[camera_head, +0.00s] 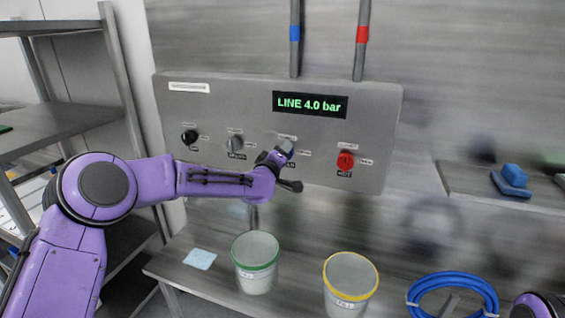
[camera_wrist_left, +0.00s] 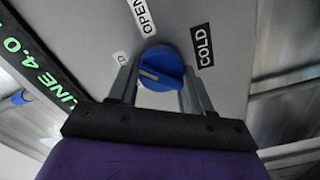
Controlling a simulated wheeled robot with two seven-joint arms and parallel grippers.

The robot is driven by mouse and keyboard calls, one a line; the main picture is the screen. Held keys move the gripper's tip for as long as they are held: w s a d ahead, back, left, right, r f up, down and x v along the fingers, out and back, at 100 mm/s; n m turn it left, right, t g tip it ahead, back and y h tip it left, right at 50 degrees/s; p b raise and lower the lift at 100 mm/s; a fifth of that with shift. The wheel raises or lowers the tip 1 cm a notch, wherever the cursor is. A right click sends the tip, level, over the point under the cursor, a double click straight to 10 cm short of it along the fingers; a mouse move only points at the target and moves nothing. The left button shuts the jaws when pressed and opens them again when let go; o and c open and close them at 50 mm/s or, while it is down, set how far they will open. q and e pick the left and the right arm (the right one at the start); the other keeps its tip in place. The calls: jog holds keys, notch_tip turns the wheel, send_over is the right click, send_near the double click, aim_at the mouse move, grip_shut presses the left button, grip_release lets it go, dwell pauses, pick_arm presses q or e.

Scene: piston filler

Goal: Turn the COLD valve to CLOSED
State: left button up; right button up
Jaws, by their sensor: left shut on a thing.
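The COLD valve is a round blue knob (camera_wrist_left: 163,68) on the grey panel, seen in the left wrist view. Its white mark lies on its left side, pointing roughly at a partly hidden label ending in "D" (camera_wrist_left: 122,58). The OPEN label (camera_wrist_left: 145,14) is above the knob and the COLD label (camera_wrist_left: 202,46) is to its right. My left gripper (camera_wrist_left: 160,88) is shut on the knob, one finger on each side. In the head view my left gripper (camera_head: 284,156) is at the panel and hides the knob. My right gripper is out of view.
The panel (camera_head: 215,110) also carries a black knob (camera_head: 189,137), a grey knob (camera_head: 235,143) and a red knob (camera_head: 345,160). The display (camera_head: 310,104) reads LINE 4.0 bar. Below stand a green-rimmed bucket (camera_head: 255,280), a yellow-rimmed bucket (camera_head: 347,300) and a coiled blue hose (camera_head: 412,292).

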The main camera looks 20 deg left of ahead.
pick_arm(q)
jog(key=shift+f+n+b, duration=0.2)
jog(key=shift+n+b, duration=1.55)
jog(key=shift+n, duration=0.5)
jog(key=shift+f+n+b, duration=0.15)
jog(key=shift+n+b, duration=1.6)
jog(key=shift+n, duration=0.5)
jog(key=o, duration=1)
jog(key=shift+o, duration=0.2)
jog(key=shift+a+r, duration=0.1)
jog(key=s+b, duration=0.3)
jog(key=s, duration=0.7)
jog(key=shift+s+a, duration=0.2)
jog(key=shift+s, duration=0.1)
